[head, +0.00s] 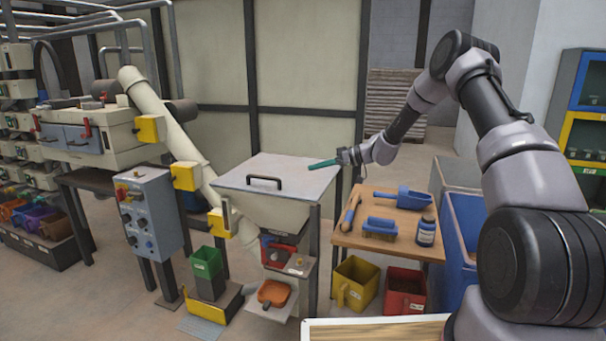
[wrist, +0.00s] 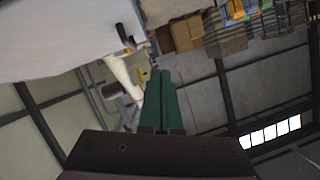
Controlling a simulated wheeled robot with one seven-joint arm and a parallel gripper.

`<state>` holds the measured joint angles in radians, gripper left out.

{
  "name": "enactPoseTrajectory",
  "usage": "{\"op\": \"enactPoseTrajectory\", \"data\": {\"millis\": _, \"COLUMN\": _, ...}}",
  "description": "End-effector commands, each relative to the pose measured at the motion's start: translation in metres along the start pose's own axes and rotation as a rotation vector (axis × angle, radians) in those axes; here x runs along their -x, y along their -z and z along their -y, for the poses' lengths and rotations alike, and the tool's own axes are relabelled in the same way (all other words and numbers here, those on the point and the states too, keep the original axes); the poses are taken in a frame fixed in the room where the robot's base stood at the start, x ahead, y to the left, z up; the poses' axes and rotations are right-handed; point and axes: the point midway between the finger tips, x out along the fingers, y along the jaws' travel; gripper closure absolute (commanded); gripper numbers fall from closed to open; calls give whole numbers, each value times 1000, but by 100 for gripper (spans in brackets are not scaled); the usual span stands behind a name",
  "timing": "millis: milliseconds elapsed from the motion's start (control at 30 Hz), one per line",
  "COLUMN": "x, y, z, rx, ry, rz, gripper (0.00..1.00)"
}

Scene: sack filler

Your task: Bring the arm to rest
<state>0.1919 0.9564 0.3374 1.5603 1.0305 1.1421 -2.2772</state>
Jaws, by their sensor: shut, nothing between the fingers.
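My gripper (head: 322,164) has long green fingers that lie together, shut and empty. In the head view it points left, at the right edge of the closed grey hopper lid (head: 278,172), at about lid height; whether it touches the lid I cannot tell. My arm is raised and bent, reaching from the right over the small table. In the wrist view the green fingers (wrist: 160,100) show side by side with nothing held, and the pale lid surface (wrist: 60,35) is at the upper left.
Yellow (head: 354,284) and red (head: 404,291) bins stand below. A blue control box (head: 146,212) and a slanted pipe (head: 165,120) are left of the hopper.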

Motion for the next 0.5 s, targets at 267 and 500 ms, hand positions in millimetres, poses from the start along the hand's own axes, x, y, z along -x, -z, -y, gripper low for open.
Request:
{"op": "enactPoseTrajectory", "data": {"millis": 267, "x": 63, "y": 50, "z": 102, "rx": -143, "ry": -95, "rz": 245, "gripper": 100}}
{"op": "enactPoseTrajectory", "data": {"millis": 500, "x": 127, "y": 66, "z": 186, "rx": -290, "ry": -284, "rz": 377, "gripper": 100}}
